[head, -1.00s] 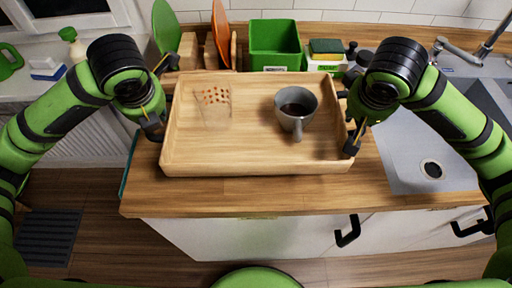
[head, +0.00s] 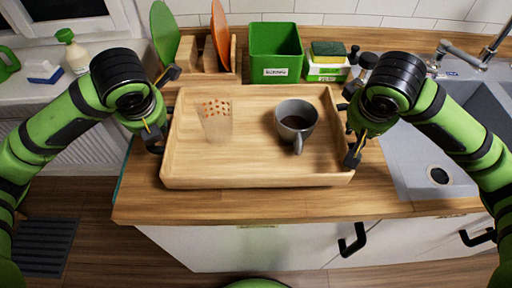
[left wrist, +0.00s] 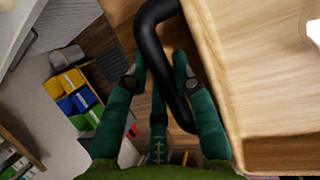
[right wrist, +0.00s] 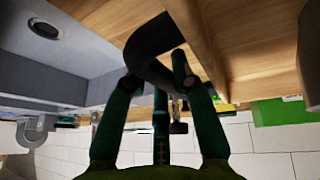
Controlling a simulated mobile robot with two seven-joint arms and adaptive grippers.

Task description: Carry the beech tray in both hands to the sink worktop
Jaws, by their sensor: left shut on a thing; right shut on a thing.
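The beech tray (head: 258,160) is over the wooden worktop, roughly level, with a grey mug (head: 296,121) of dark liquid and a clear tumbler with orange dots (head: 216,121) upright in it. My left gripper (head: 157,138) is shut on the black handle at the tray's left end; that handle (left wrist: 160,35) passes between the fingers in the left wrist view. My right gripper (head: 354,148) is shut on the right-end handle, also seen in the right wrist view (right wrist: 152,42). Whether the tray's underside touches the worktop is hidden.
The sink worktop (head: 300,205) has a grey sink and drainer (head: 410,165) at right with a tap (head: 470,58). Behind the tray stand a green bin (head: 275,52), a sponge (head: 328,48) on boxes, and a wooden rack (head: 208,57) with boards. Bare wood shows along the front edge.

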